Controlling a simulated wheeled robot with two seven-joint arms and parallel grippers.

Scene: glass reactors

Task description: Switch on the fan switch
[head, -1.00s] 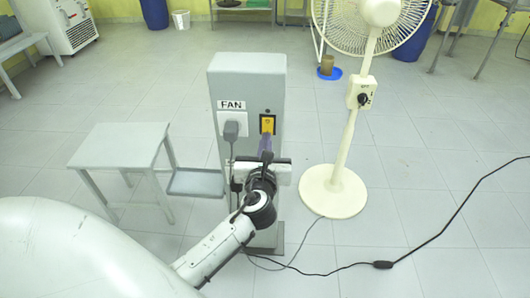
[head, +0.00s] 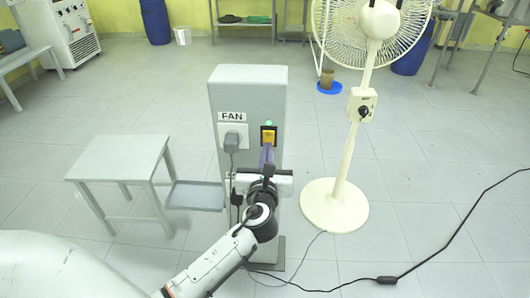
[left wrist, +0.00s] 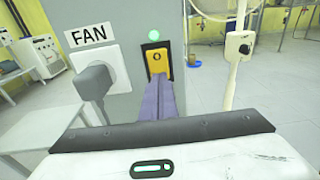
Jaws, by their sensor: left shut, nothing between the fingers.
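The fan switch (head: 268,135) is a yellow rocker in a black frame on the front of a grey pillar, right of the FAN label (head: 232,116). A small lamp above it glows green; the switch and lamp also show in the left wrist view (left wrist: 158,62). My left gripper (head: 267,150) is shut and empty. Its purple-grey fingers (left wrist: 160,84) point at the switch with tips just below the rocker; I cannot tell whether they touch it. A grey plug (head: 232,142) sits in the white socket beside the switch. My right gripper is not in view.
A cream stand fan (head: 345,195) stands right of the grey pillar (head: 248,88). A grey table (head: 120,155) with a low shelf (head: 195,195) is at the left. A black cable (head: 430,240) runs across the floor at the right.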

